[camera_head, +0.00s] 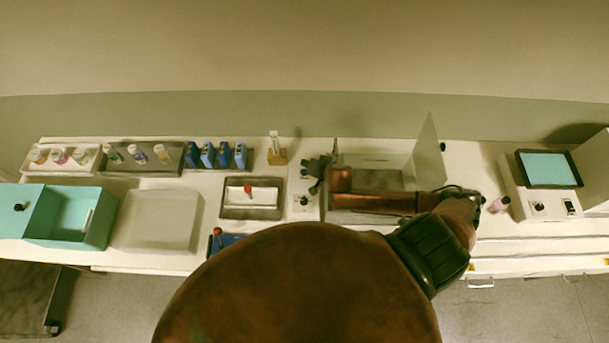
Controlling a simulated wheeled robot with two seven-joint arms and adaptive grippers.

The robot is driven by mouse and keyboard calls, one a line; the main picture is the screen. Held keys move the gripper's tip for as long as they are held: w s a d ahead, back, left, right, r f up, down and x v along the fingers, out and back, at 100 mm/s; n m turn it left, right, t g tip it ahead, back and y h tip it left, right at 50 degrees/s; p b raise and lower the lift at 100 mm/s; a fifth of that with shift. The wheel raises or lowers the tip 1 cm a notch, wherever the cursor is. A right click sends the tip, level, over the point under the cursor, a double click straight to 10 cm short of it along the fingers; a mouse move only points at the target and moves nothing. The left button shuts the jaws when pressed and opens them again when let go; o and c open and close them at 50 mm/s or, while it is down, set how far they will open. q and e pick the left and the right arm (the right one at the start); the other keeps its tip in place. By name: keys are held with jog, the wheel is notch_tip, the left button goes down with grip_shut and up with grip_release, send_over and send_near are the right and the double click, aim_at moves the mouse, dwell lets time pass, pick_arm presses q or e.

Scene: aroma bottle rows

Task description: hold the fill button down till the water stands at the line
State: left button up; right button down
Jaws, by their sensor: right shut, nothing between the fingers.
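My right gripper (316,172) is small and dark in the head view, at the left end of my forearm. It is shut and empty. It is over the upper end of a narrow pale panel (303,207) with small dark controls. I cannot tell whether its tips touch the panel or which control is the fill button. Right of the panel is a grey basin with clear upright walls (425,150); my forearm crosses its front and hides part of it. No water surface or fill line can be made out. My left gripper is not in view.
Left are bottle trays (140,170), several blue packs (208,155), a teal open box (70,218), a pale flat box (158,220) and a tray with a red-knobbed white piece (252,211). Right are a pink bottle (498,204) and a screen device (548,168).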

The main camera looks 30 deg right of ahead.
aim_at(304, 172)
jog(key=f, duration=0.1)
jog(key=f+b, duration=0.1)
jog(key=f, duration=0.1)
jog(key=shift+w, duration=0.25)
jog(key=shift+s+f+b, duration=0.2)
jog(key=shift+f+b, duration=0.3)
jog(key=shift+b, duration=0.1)
jog(key=shift+w, duration=0.15)
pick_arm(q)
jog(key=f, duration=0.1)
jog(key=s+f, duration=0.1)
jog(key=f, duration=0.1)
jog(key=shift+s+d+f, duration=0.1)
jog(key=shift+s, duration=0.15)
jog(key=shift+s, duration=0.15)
pick_arm(e)
jog(key=shift+f, duration=0.15)
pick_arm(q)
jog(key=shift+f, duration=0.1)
pick_arm(e)
jog(key=shift+f, duration=0.3)
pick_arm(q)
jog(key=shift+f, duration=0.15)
pick_arm(e)
jog(key=shift+f, duration=0.4)
dwell(4.9)
